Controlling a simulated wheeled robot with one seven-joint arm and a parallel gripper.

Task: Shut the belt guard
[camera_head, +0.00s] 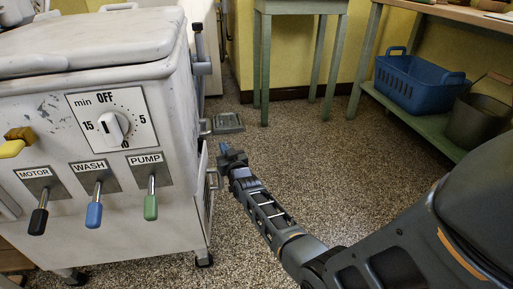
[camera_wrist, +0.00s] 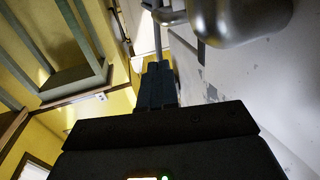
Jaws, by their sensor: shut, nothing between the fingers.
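The white washer (camera_head: 120,70) stands at the left, with its front controls facing me. On its right side, low down, a pale narrow panel (camera_head: 205,190) shows almost edge-on. It looks like the belt guard, but I cannot tell for sure, nor how far open it is. My gripper (camera_head: 223,151) is just right of this side, close to a small metal bracket (camera_head: 213,179); I cannot tell whether they touch. In the wrist view my gripper (camera_wrist: 156,70) is shut and empty, beside the washer's pale side wall (camera_wrist: 260,85). A rounded grey metal part (camera_wrist: 240,18) is near it.
A grey pedal-like plate (camera_head: 227,123) sticks out from the washer's right side, above my gripper. A green-legged table (camera_head: 300,7) stands behind. A shelf at the right holds a blue basket (camera_head: 413,84) and a pot (camera_head: 474,122). The speckled floor between is clear.

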